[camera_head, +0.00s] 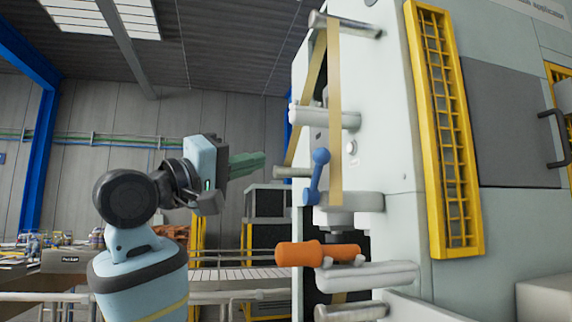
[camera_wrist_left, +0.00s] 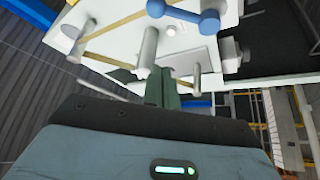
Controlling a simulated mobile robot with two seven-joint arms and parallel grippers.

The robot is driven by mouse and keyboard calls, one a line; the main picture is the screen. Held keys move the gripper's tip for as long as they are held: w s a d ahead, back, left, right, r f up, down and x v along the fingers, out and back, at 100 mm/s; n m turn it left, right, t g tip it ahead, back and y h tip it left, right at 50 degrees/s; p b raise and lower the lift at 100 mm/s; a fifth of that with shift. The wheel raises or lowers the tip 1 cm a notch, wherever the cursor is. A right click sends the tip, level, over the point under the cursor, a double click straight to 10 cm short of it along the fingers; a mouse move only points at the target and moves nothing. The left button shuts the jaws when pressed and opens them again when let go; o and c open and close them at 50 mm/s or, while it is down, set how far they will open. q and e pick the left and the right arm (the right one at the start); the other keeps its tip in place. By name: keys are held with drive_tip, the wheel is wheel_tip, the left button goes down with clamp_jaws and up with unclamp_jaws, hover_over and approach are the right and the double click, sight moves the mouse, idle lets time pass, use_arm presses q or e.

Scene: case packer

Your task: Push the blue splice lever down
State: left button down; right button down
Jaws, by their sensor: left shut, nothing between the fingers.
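The blue splice lever (camera_head: 317,176) stands upright on the machine's face, its ball knob at the top and a second rounded end below. In the left wrist view the blue lever (camera_wrist_left: 185,14) shows at the top edge, partly cut off. My left gripper (camera_head: 262,160) is shut with nothing between its green fingers. It is to the left of the lever, near the height of the knob, with a gap between them in the head view. In the left wrist view the fingertips (camera_wrist_left: 162,75) point toward the machine, below the lever in the picture. My right gripper is not in view.
A tan tape web (camera_head: 335,110) runs over grey rollers (camera_head: 345,24) beside the lever. An orange cylinder (camera_head: 318,254) lies below it. A yellow guard grille (camera_head: 444,130) is on the machine's right. A railed conveyor (camera_head: 235,275) stands behind my left arm.

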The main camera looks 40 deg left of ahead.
sight(317, 175)
use_arm(q)
drive_tip(key=x, duration=1)
drive_tip(key=shift+s+d+f, duration=0.35)
drive_tip(key=shift+d+f, duration=0.35)
drive_tip(key=shift+s+d+f, duration=0.35)
drive_tip(key=shift+d+f, duration=0.35)
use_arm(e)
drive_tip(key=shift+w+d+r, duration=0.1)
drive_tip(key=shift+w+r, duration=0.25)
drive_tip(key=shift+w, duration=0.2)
use_arm(q)
drive_tip(key=shift+f, duration=0.1)
